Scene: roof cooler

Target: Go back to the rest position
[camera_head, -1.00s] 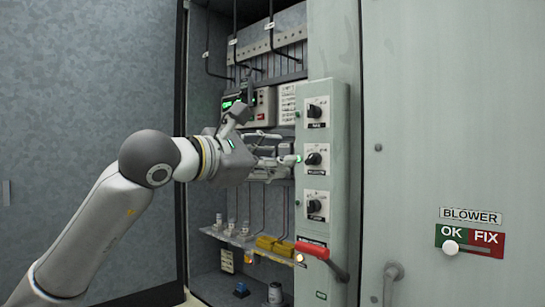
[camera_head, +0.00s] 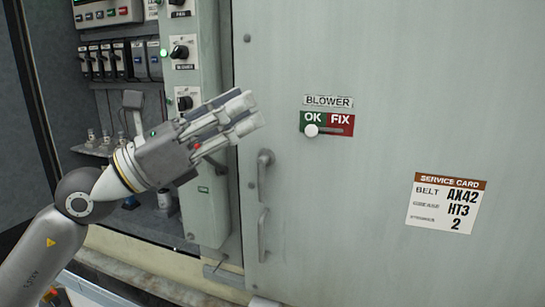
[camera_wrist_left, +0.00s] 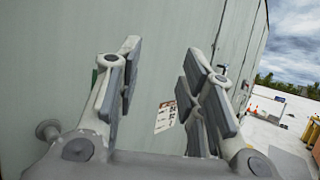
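My left gripper (camera_head: 250,108) is held in front of the cabinet, its fingers pointing up and right toward the closed pale green door (camera_head: 400,60). In the left wrist view its two fingers (camera_wrist_left: 160,50) stand apart with nothing between them, so it is open and empty. It looks clear of the knobs and door handle. My right gripper is in neither view.
A panel with a blower knob (camera_head: 180,53) and a row of breakers (camera_head: 118,60) are at the left. The door carries a handle (camera_head: 264,170), an OK/FIX slider (camera_head: 312,131) and a service card (camera_head: 447,203). The wrist view shows open roof (camera_wrist_left: 270,135) at right.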

